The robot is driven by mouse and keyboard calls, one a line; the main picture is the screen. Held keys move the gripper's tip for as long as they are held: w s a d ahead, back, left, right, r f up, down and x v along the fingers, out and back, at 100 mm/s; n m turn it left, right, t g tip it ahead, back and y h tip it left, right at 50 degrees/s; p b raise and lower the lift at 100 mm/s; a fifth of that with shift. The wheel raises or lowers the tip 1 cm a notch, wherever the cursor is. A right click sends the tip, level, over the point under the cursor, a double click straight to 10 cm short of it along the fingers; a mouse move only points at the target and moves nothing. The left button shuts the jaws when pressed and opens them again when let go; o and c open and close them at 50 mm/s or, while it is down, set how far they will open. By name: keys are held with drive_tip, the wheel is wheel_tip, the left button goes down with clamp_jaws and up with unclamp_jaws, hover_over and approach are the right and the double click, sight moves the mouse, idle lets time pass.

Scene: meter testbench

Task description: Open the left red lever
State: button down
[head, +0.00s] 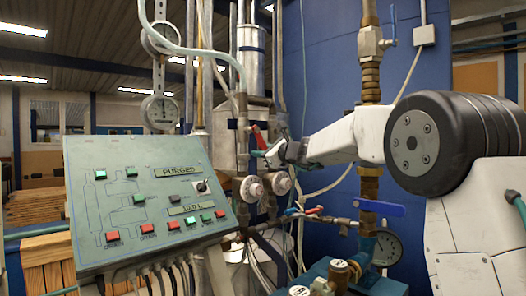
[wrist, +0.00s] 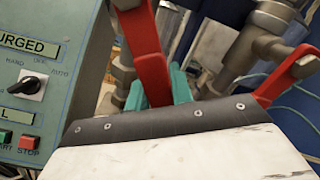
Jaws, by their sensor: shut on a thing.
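The left red lever (wrist: 145,50) runs down the middle left of the wrist view, between the teal fingers of my gripper (wrist: 160,90). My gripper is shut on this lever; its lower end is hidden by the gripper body. In the head view the red lever (head: 259,136) stands tilted on the pipework, and my gripper (head: 272,154) reaches it from the right. A second red lever (wrist: 286,76) is at the right of the wrist view, apart from the fingers.
A grey-green control panel (head: 140,196) with buttons and a PURGED label stands at the left. Grey pipe fittings (wrist: 265,40) are close behind the levers. Pink-white round knobs (head: 252,189), a blue-handled valve (head: 380,208) and a gauge (head: 385,248) sit below my arm.

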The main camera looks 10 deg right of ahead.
drive_tip(key=shift+f, duration=0.1)
idle(0.3)
drive_tip(key=c, duration=1.2)
unclamp_jaws()
